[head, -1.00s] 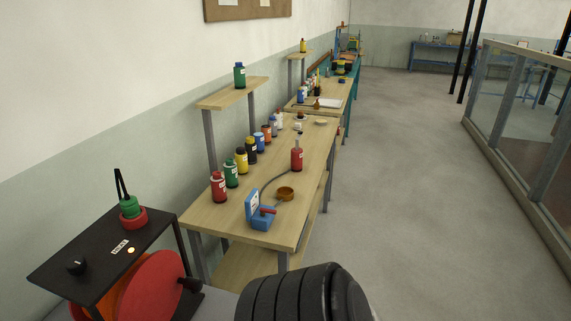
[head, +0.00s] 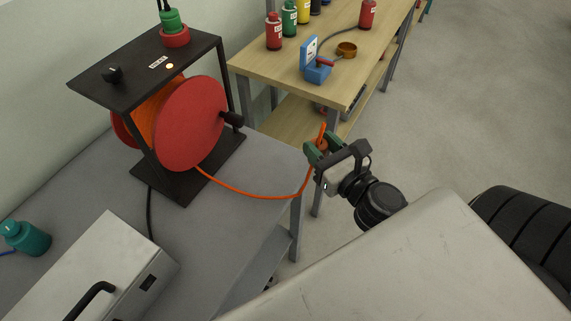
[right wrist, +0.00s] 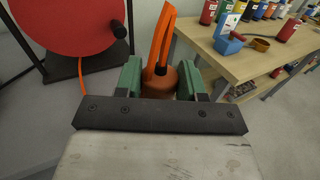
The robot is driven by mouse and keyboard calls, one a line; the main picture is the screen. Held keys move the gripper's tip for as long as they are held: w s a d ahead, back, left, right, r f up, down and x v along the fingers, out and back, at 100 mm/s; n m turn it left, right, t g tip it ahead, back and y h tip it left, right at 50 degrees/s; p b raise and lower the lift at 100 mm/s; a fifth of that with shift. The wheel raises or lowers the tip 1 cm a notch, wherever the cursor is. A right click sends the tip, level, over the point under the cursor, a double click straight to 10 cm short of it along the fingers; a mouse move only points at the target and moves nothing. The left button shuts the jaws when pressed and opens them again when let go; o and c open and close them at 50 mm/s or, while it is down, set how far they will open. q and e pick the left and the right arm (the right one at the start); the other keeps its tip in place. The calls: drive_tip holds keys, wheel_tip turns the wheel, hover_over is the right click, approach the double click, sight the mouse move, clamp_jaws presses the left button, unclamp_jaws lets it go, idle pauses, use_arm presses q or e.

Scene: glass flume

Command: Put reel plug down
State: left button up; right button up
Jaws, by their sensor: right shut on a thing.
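The reel plug (right wrist: 159,84) is a brown-orange cylinder with an orange cable loop rising from its top. My right gripper (right wrist: 160,82) is shut on it, one green finger on each side. In the head view the right gripper (head: 321,146) holds the plug in the air, just past the right edge of the grey bench (head: 215,235). The orange cable (head: 255,197) runs from the plug across the bench to the red-sided cable reel (head: 190,122). My left gripper is out of view.
The reel stands in a black frame (head: 110,60) with a green-and-red fitting on top. A grey case (head: 100,265) and a teal plug (head: 25,238) lie on the bench at left. Bare bench top lies right of the case. A wooden table (head: 290,65) with bottles stands behind.

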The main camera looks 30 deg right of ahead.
drive_tip(key=shift+w+d+f+y+b, duration=0.15)
drive_tip(key=shift+d+f+y+b, duration=0.15)
drive_tip(key=shift+d+f+b, duration=0.2)
drive_tip(key=shift+w, duration=0.25)
drive_tip(key=w+a+f, duration=0.1)
drive_tip(key=w+f, duration=0.1)
drive_tip(key=w, duration=0.1)
drive_tip(key=w+a+f, duration=0.1)
drive_tip(key=w+f, duration=0.1)
drive_tip(key=w, duration=0.2)
drive_tip(key=w+a+f, duration=0.2)
drive_tip(key=w, duration=0.1)
drive_tip(key=shift+w+f+b, duration=0.15)
drive_tip(key=shift+f+b, duration=0.1)
drive_tip(key=shift+b, duration=0.15)
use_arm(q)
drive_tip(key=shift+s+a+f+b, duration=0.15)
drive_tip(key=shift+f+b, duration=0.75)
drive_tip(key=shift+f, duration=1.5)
use_arm(e)
drive_tip(key=shift+f, duration=2.05)
drive_tip(key=shift+f, duration=0.2)
drive_tip(key=o, duration=1)
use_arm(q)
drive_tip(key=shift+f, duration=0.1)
use_arm(e)
drive_tip(key=shift+r, duration=0.1)
